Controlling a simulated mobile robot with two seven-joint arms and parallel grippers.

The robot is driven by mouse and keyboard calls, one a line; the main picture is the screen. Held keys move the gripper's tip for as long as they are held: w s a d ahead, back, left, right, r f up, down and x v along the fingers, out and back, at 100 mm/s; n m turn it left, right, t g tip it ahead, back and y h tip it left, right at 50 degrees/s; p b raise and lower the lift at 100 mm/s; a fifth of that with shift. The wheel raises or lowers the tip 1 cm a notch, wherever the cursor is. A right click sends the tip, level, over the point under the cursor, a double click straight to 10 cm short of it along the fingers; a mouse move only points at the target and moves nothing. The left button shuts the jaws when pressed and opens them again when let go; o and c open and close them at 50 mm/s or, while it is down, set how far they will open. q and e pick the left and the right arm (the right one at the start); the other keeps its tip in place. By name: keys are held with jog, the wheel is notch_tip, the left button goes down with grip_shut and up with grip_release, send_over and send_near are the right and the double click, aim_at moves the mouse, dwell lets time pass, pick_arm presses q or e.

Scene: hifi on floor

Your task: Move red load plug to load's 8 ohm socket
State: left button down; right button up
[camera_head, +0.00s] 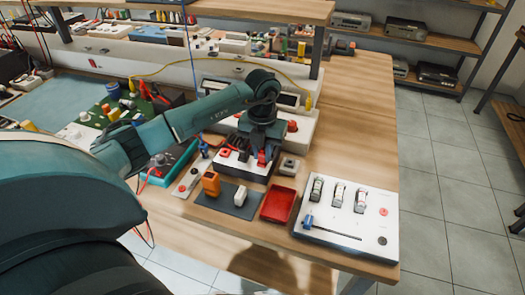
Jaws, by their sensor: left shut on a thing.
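My left arm reaches in from the left, and its gripper (262,156) points down over a black-and-white box (230,165), which looks like the load. The gripper is shut on a small red plug (262,159), seen at its fingertips. Other small red parts (225,152) show on the box to the left of the gripper. The gripper hides much of the box top, so I cannot read the socket labels or tell whether the plug is in a socket. My right gripper is not in view.
In front lie an orange block (211,184), a white block (240,196) on a grey mat (229,206), and a red tray (278,204). A small grey box (289,166) is close beside the gripper. Bare wood (362,115) lies behind.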

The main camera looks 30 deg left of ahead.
pick_arm(q)
jog(key=c, duration=1.3)
grip_release()
jog(key=shift+o, duration=0.3)
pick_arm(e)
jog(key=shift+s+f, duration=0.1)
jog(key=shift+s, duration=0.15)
pick_arm(q)
jog(key=shift+r, duration=0.2)
notch_tip(320, 180, up, 18)
jog(key=p, duration=0.3)
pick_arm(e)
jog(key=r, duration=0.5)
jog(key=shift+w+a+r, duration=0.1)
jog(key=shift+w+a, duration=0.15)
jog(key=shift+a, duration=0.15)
pick_arm(q)
jog(key=shift+f, duration=0.15)
